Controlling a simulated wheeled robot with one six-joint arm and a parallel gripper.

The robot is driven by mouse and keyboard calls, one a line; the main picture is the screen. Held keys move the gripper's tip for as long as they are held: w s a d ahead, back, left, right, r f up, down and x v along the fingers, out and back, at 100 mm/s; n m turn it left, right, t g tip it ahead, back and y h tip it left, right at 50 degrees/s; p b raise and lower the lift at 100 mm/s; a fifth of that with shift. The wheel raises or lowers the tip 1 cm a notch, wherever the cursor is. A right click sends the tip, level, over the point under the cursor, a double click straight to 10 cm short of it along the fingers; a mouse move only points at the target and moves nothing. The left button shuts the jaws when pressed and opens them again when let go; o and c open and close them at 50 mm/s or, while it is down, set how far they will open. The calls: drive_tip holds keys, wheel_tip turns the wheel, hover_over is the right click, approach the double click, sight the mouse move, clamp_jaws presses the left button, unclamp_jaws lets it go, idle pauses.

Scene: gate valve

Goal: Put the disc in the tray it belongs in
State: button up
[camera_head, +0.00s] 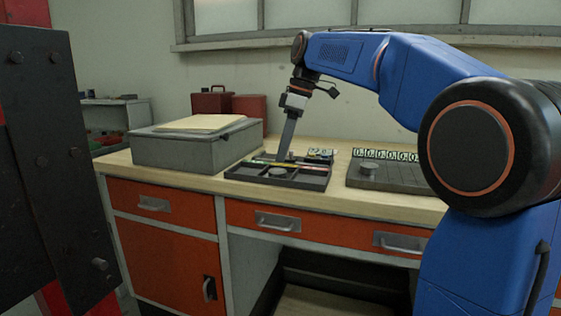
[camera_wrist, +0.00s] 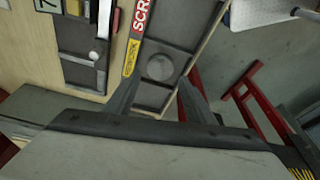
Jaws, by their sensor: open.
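A round grey disc (camera_head: 278,172) lies in a compartment of the dark divided tray (camera_head: 312,184) on the bench. In the wrist view the disc (camera_wrist: 159,67) lies beside a red and yellow label strip (camera_wrist: 138,22) reading "SCR", the rest cut off. My gripper (camera_head: 284,156) points down over the tray. In the wrist view my gripper (camera_wrist: 160,84) is open, its fingers to either side and short of the disc, with nothing held between them. Whether the fingers touch the tray is unclear. A second grey round piece (camera_head: 372,167) sits on a dark slab to the right.
The dark slab (camera_head: 410,182) carries a row of numbered tags (camera_head: 385,154) along its back. A grey box (camera_head: 180,148) with a board on top stands left of the tray. Red containers (camera_head: 211,101) are behind it. Bare bench top (camera_head: 135,166) shows at the front left.

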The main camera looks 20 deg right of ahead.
drive_tip(key=v, duration=0.6)
drive_tip(key=shift+r, duration=0.3)
